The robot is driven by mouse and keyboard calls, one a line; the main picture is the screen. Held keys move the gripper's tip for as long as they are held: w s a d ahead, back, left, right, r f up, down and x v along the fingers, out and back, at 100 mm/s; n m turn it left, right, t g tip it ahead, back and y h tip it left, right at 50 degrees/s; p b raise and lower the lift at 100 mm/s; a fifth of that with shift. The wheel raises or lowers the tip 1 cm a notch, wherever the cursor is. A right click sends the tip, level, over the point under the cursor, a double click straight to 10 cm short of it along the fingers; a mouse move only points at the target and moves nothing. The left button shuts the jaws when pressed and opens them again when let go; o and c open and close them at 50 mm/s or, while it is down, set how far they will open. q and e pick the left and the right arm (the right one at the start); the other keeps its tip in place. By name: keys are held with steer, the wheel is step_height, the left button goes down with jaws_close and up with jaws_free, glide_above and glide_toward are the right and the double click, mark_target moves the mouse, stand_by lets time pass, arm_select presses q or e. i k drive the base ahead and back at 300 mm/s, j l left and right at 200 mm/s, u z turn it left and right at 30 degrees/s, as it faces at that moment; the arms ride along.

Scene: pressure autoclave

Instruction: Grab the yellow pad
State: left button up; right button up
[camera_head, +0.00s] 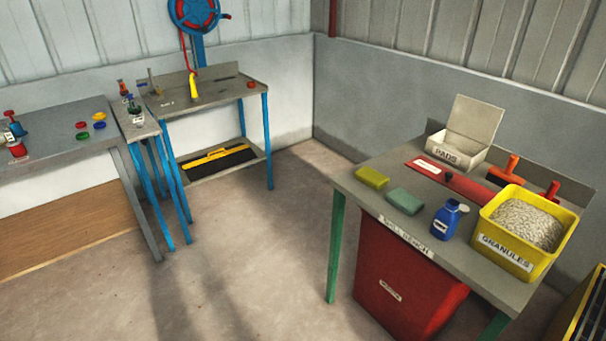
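The yellow pad (372,178) is a small block, yellow with a greenish tint. It lies flat on the left part of the grey spill bench (361,199), close to its left edge. A green pad (405,201) lies to its right, a little nearer the camera, with a gap between them. An open white box (455,152) labelled PADS stands behind them. Nothing covers the yellow pad. Neither of my grippers shows in the head view.
On the same bench are a blue bottle (445,220), a yellow granules bin (518,257) and a flat red item (440,178). A red bin (405,285) stands underneath. Other benches (210,93) stand at the left. The concrete floor (255,255) between is clear.

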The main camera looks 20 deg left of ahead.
mark_target(371, 177)
steer(key=u, duration=0.35)
steer(key=z, duration=0.55)
steer(key=i+j+z, duration=0.35)
steer(key=j+z, duration=0.15)
steer(key=i+j+z, duration=0.1)
steer(key=j+z, duration=0.15)
steer(key=j, duration=0.2)
steer(key=j+z, duration=0.25)
steer(key=j, duration=0.15)
steer(key=i+j+z, duration=0.2)
steer(key=j, duration=0.2)
steer(key=k, duration=0.1)
